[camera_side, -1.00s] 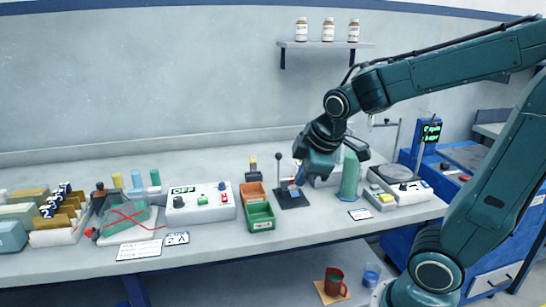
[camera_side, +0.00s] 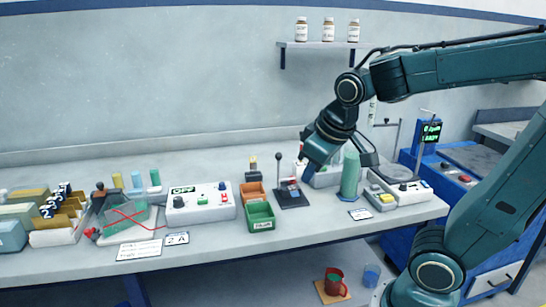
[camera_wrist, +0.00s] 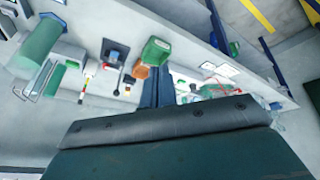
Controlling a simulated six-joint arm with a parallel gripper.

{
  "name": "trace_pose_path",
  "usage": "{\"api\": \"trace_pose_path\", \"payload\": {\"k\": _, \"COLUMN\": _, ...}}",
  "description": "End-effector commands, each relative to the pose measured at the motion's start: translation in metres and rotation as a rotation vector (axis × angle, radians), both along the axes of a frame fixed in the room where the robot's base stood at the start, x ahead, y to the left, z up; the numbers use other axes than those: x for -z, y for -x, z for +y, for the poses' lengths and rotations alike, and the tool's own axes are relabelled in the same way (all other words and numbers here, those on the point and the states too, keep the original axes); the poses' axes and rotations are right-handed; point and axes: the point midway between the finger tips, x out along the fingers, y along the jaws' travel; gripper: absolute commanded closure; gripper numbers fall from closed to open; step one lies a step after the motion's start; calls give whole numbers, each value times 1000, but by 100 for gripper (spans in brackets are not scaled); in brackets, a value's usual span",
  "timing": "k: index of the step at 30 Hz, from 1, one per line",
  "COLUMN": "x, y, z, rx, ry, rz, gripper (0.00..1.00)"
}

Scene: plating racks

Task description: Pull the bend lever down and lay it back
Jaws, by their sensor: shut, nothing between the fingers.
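A small lever with a dark ball knob (camera_side: 281,164) stands near upright at the left of a dark base plate (camera_side: 294,203), which also carries a small box with red and blue on it. I take it for the bend lever; no label on it is readable. In the wrist view the lever (camera_wrist: 120,80) slants away from its dark base (camera_wrist: 108,46). My gripper (camera_side: 304,161) is above and to the right of the lever, apart from it, with its tip partly hidden. In the wrist view its blue fingers (camera_wrist: 157,90) are together and empty.
Orange (camera_side: 253,188) and green (camera_side: 260,224) bins stand left of the lever base. A control box (camera_side: 200,213) is further left. The bench front before the lever is clear.

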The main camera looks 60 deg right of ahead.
Motion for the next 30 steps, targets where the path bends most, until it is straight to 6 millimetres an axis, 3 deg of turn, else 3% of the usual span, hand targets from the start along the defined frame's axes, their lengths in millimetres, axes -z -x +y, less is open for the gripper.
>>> {"api": "trace_pose_path", "payload": {"k": 15, "x": -8, "y": 11, "z": 6, "rx": 197, "ry": -100, "rz": -19, "gripper": 100}}
{"api": "trace_pose_path", "payload": {"k": 24, "x": -9, "y": 13, "z": 8, "rx": 198, "ry": -106, "rz": -22, "gripper": 100}}
{"api": "trace_pose_path", "payload": {"k": 30, "x": -12, "y": 28, "z": 16, "rx": 142, "ry": -114, "rz": -36, "gripper": 100}}
